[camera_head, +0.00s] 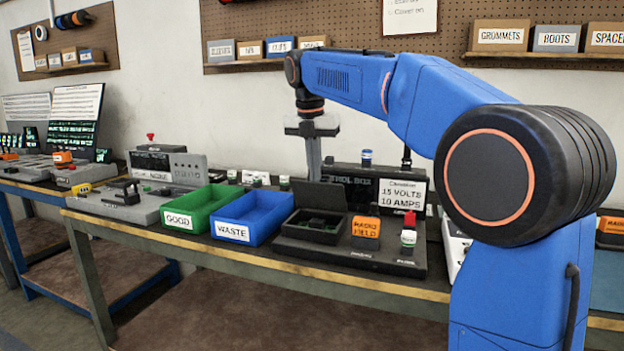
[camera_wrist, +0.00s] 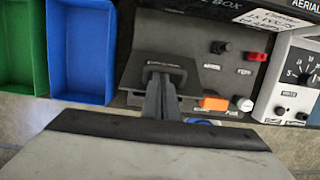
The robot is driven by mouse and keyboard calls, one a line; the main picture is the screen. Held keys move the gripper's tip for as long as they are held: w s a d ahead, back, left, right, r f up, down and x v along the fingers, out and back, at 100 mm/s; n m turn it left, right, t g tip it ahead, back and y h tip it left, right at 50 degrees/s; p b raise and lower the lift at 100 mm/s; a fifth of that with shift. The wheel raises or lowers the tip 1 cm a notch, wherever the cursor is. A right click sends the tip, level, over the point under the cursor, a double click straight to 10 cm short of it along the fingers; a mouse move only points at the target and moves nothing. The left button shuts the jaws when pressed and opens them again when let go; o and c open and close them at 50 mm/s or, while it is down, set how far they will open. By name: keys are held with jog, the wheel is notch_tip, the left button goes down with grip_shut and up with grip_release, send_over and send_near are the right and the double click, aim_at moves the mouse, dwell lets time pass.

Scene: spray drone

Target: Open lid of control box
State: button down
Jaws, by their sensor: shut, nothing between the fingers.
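The control box station (camera_head: 345,256) is a dark base on the bench, with a partly hidden sign (camera_head: 348,181) behind it reading "...TROL BOX". On its left sits a small dark box (camera_head: 308,228), its dark lid (camera_head: 320,195) standing raised at the back. Something dark shows inside. My gripper (camera_head: 314,174) points down, shut and empty, just above and behind the raised lid; I cannot tell if it touches. In the wrist view my shut fingers (camera_wrist: 164,75) extend over a dark grey flat piece, apparently the lid (camera_wrist: 132,78), and hide much of the box.
A blue WASTE bin (camera_head: 250,217) and a green GOOD bin (camera_head: 203,208) stand left of the box. A voltage sign (camera_head: 403,193) stands behind.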

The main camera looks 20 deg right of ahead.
jog(key=w+d, duration=0.5)
jog(key=w, duration=0.2)
jog(key=shift+w+r, duration=0.15)
jog(key=shift+d, duration=0.1)
dwell(0.3)
dwell(0.3)
